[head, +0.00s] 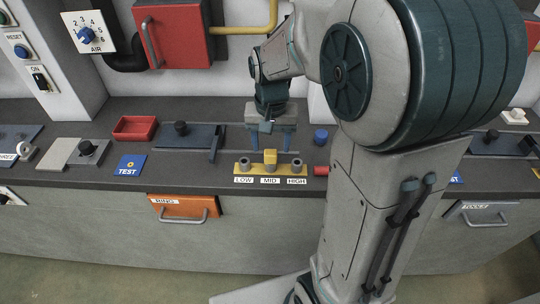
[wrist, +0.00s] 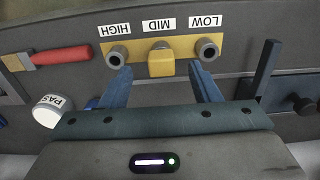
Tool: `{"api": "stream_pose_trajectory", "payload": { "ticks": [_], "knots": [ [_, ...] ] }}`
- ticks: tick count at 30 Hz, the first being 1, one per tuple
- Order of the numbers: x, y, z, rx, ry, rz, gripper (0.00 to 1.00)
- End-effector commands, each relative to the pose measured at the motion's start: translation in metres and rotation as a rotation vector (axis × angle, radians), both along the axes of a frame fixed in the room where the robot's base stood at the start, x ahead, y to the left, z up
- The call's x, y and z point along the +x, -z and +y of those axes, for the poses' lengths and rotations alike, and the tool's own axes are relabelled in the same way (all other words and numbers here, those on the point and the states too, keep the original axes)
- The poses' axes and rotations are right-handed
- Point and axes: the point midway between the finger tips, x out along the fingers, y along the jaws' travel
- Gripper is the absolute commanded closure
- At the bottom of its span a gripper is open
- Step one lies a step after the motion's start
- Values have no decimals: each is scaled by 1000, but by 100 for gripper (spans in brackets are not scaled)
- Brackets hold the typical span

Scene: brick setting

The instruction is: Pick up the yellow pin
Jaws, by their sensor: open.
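The yellow pin (head: 270,157) stands upright at the MID place of a yellow holder (head: 258,170), between two grey round sockets marked LOW and HIGH. In the wrist view the pin (wrist: 160,64) shows as a squarish yellow block at the middle of the holder (wrist: 181,44). My gripper (head: 269,147) is open, pointing down, with its blue fingers over the holder area. In the wrist view the fingertips of my gripper (wrist: 161,69) lie to either side of the pin, with gaps between. How far above the holder they are is hard to tell.
A dark plate with a black knob (head: 181,128) and an upright dark bar (head: 216,143) are left. A red tray (head: 135,128) lies farther left. The counter's front edge is close.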

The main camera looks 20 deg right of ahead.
Motion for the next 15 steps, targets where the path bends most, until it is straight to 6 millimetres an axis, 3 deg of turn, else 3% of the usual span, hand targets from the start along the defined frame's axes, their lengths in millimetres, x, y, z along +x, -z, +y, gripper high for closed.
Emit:
{"api": "stream_pose_trajectory", "payload": {
  "ticks": [15],
  "knots": [
    [8,55,-1,-1,0,4,44]
  ]
}}
